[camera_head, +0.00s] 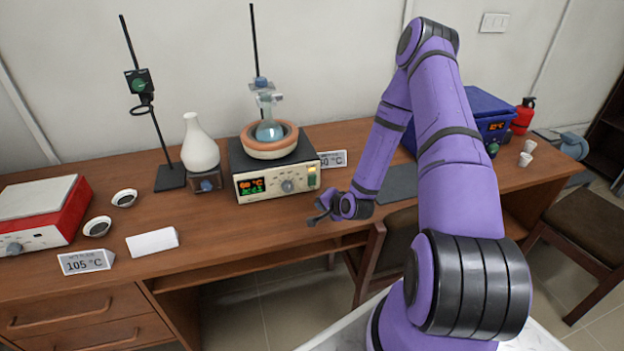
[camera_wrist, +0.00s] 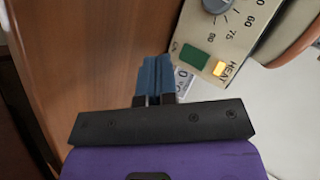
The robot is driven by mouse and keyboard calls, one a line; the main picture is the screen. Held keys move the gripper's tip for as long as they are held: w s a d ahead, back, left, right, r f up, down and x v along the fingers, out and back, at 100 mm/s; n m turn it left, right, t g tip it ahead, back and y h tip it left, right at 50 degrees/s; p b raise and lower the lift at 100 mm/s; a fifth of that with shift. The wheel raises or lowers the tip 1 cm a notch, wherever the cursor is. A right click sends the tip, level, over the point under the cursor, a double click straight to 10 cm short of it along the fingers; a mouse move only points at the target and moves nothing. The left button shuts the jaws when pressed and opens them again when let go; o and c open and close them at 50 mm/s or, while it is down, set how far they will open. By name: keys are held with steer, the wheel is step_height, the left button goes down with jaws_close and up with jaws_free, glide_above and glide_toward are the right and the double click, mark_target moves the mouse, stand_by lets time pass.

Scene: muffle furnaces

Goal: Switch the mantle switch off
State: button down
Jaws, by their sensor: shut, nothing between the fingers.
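The heating mantle (camera_head: 251,189) stands on the bench with a round flask (camera_head: 269,130) in its bowl. Its front has a lit orange and green display, a knob (camera_head: 288,186) and a small yellow light (camera_head: 311,181) at the right end. In the wrist view, a green rectangular switch (camera_wrist: 195,54) sits beside the glowing yellow HEAT light (camera_wrist: 219,68), below the knob (camera_wrist: 216,4). My gripper (camera_head: 314,215) is in front of the mantle's right end, apart from it. In the wrist view its blue fingers (camera_wrist: 156,70) are together and empty, left of the switch.
A white flask (camera_head: 200,148) on a small base and a stand (camera_head: 170,177) are left of the mantle. A red and white device (camera_head: 38,212) and a 105 °C sign (camera_head: 86,262) are farther left. A blue device (camera_head: 490,108) stands at right, partly behind my arm.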

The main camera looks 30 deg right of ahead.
steer(key=shift+w+d+r, duration=0.15)
steer(key=shift+w+d, duration=0.25)
steer(key=shift+w, duration=0.9)
steer(key=shift+w+d+r, duration=0.2)
steer(key=shift+w+d, duration=0.15)
steer(key=shift+w, duration=0.95)
steer(key=shift+w+d+r, duration=0.15)
steer(key=shift+w+d, duration=0.25)
steer(key=shift+w, duration=0.9)
steer(key=shift+w+d, duration=0.1)
steer(key=shift+w, duration=0.3)
steer(key=shift+w+d+r, duration=0.1)
steer(key=shift+w, duration=0.2)
steer(key=shift+s, duration=0.1)
steer(key=shift+s+a, duration=0.25)
steer(key=shift+s, duration=0.35)
steer(key=shift+s+a+f, duration=0.15)
steer(key=shift+s+a, duration=0.05)
steer(key=shift+s, duration=0.6)
steer(key=shift+s+a+f, duration=0.1)
steer(key=shift+s+a, duration=0.15)
steer(key=shift+s, duration=0.55)
steer(key=shift+s+a+f, duration=0.15)
steer(key=shift+s+a, duration=0.05)
steer(key=shift+s, duration=0.6)
